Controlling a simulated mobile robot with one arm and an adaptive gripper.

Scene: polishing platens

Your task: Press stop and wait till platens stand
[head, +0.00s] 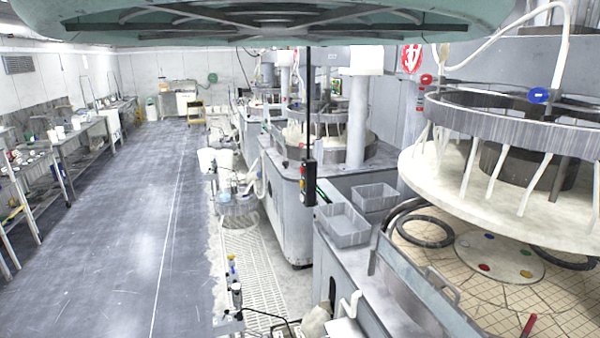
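A black pendant control box (308,184) hangs on a dark rod or cable in the middle of the view, with a small red button (303,171) and other small coloured marks. Which button is stop is too small to read. At right, a large pale upper platen (430,172) hangs under a grey metal ring (485,119), raised clear of the tan tiled lower platen (420,262). A white disc (497,257) with coloured dots sits at the lower platen's centre. One still frame does not show whether the platens turn. My gripper is not in view.
A second polishing machine (287,205) stands farther back. Grey bins (345,226) sit on the near machine's edge. Bottles (236,292) and white buckets (207,160) stand along the aisle. Benches (70,150) line the left wall. The grey aisle floor (110,240) is clear.

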